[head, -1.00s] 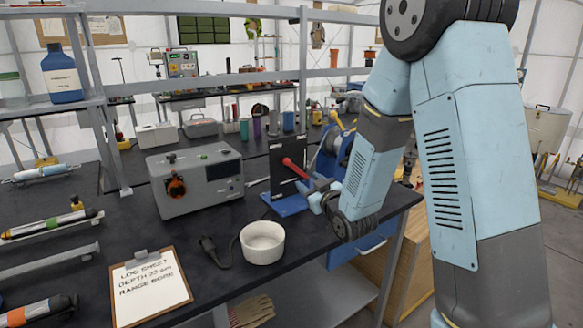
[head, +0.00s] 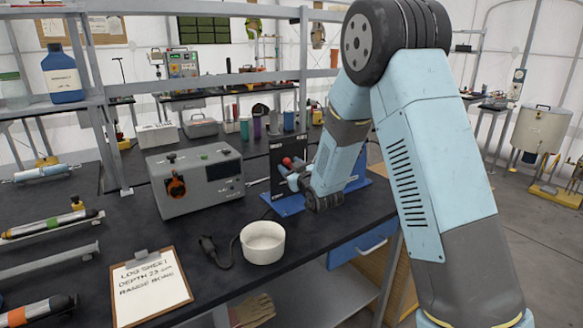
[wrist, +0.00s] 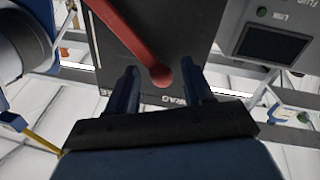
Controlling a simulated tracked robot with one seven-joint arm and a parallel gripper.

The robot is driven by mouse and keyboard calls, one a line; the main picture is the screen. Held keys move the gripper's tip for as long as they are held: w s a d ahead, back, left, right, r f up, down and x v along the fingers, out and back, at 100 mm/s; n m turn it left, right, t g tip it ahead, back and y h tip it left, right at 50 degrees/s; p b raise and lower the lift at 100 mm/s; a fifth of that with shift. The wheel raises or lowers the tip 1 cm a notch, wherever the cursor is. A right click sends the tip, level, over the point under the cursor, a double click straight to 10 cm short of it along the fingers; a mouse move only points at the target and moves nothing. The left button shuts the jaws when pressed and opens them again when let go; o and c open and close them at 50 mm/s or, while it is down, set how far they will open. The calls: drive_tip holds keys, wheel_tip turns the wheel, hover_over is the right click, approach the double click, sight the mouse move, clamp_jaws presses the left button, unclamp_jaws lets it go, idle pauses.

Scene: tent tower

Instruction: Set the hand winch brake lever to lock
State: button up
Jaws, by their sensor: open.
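The red brake lever (head: 287,162) stands out in front of a dark upright panel (head: 281,150) on a blue base (head: 285,207). In the wrist view the lever (wrist: 130,38) runs slantwise from the top left to a rounded end near the middle. My gripper (wrist: 162,76) is open, with one finger on each side of that rounded end. I cannot tell whether either finger touches it. In the head view my gripper (head: 296,180) is at the panel and partly hides the lever. The lettering on the panel is only partly readable.
A grey instrument box (head: 195,180) stands left of the panel. A white bowl (head: 262,243), a black plug with cable (head: 214,250) and a clipboard (head: 150,288) lie nearer the front.

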drive_tip(key=shift+w+a, duration=0.1)
drive_tip(key=shift+w, duration=0.2)
drive_tip(key=shift+c, duration=0.2)
clamp_jaws()
